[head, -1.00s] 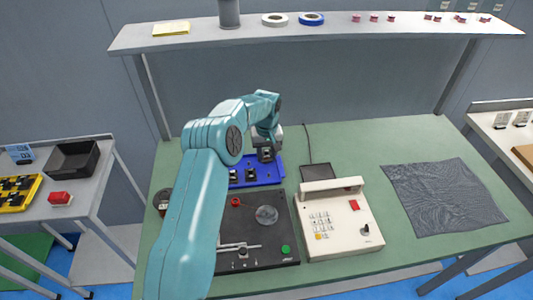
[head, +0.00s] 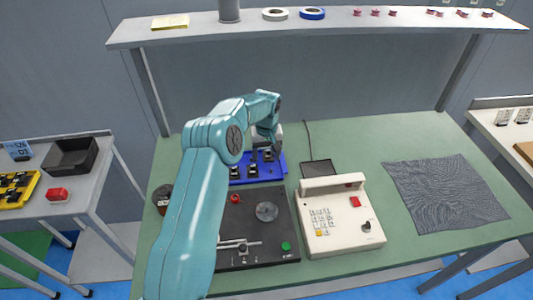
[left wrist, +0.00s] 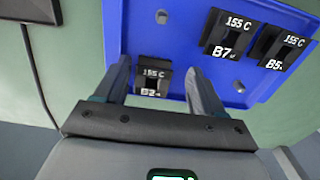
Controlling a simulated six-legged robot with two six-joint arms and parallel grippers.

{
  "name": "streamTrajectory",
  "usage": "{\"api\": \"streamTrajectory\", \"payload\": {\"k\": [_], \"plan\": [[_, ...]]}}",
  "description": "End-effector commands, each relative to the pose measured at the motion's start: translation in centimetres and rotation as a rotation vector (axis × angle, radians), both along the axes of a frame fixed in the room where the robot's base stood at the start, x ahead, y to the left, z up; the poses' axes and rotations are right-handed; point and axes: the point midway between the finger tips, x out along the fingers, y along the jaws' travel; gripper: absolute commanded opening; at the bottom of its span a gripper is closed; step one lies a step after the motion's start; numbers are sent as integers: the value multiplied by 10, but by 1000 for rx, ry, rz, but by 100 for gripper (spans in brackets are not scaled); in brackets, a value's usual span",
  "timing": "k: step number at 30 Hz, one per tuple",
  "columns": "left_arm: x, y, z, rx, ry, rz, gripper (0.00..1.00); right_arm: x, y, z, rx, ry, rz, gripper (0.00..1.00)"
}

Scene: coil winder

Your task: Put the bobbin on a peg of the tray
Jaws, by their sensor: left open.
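The blue tray (head: 279,174) lies at the back of the green bench, and it also fills much of the left wrist view (left wrist: 165,45). Several dark bobbins with white labels stand on it. The bobbin marked B2 (left wrist: 153,78) is at the tray's edge, between my left fingertips. Bobbins B7 (left wrist: 229,35) and B5 (left wrist: 279,48) stand to its right in that view. My left gripper (head: 272,148) is open, with a finger on each side of B2 (left wrist: 160,85) and gaps visible. The peg under B2 is hidden. My right gripper is not in view.
A black winder (head: 258,235) and a cream keypad unit (head: 340,220) stand in front of the tray. A dark flat pad (head: 320,172) lies right of the tray. A grey cloth (head: 445,200) covers the bench's right. A shelf (head: 330,35) spans above.

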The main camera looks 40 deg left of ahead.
Motion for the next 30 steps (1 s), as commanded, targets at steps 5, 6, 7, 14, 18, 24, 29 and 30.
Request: {"api": "streamTrajectory", "payload": {"k": [5, 6, 7, 14, 18, 24, 29, 30], "plan": [[1, 1, 26, 3, -6, 0, 69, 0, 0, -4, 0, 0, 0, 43], [1, 1, 35, 3, -6, 0, 69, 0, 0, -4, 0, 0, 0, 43], [2, 1, 42, 3, -7, 1, 69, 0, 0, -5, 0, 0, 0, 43], [1, 0, 93, 1, -5, 1, 69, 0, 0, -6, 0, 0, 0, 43], [1, 0, 112, 1, -5, 0, 69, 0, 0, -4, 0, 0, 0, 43], [1, 0, 119, 0, -3, 0, 69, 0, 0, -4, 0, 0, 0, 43], [0, 0, 119, 0, -1, 0, 69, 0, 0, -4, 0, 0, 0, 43], [0, 0, 119, 0, -1, 0, 69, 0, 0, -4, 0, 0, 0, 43]]}}
